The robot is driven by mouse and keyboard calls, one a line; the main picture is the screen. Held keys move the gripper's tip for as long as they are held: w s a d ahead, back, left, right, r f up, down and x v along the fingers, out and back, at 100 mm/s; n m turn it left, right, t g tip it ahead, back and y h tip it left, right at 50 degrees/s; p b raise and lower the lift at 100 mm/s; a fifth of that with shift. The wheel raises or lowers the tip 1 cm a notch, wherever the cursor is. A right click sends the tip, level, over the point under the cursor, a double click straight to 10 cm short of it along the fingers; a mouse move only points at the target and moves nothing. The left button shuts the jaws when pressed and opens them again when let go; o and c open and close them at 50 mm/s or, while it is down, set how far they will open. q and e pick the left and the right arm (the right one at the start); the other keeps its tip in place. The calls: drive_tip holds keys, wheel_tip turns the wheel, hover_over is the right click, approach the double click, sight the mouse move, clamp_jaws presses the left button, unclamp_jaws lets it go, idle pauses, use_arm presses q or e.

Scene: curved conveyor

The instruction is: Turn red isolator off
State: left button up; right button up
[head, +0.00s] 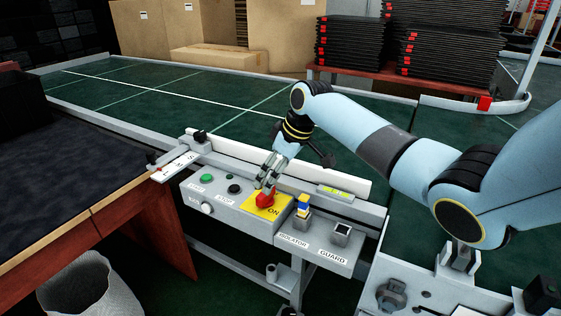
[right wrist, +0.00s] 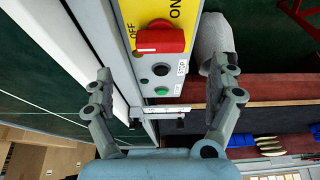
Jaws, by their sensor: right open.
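The red isolator (head: 265,200) is a rotary knob on a yellow plate (head: 257,209) on the grey control panel. In the head view the word ON shows at its right. In the right wrist view the red isolator (right wrist: 161,38) has a bar handle lying across the picture, with OFF and ON printed on the yellow plate (right wrist: 151,9). I cannot tell which position it is set to. My right gripper (head: 267,176) is just above the knob. In the right wrist view the right gripper (right wrist: 161,88) has its fingers wide apart with nothing between them. My left gripper is not in view.
A wooden table (head: 150,215) stands at left.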

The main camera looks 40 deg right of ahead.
drive_tip(key=shift+v, duration=2.05)
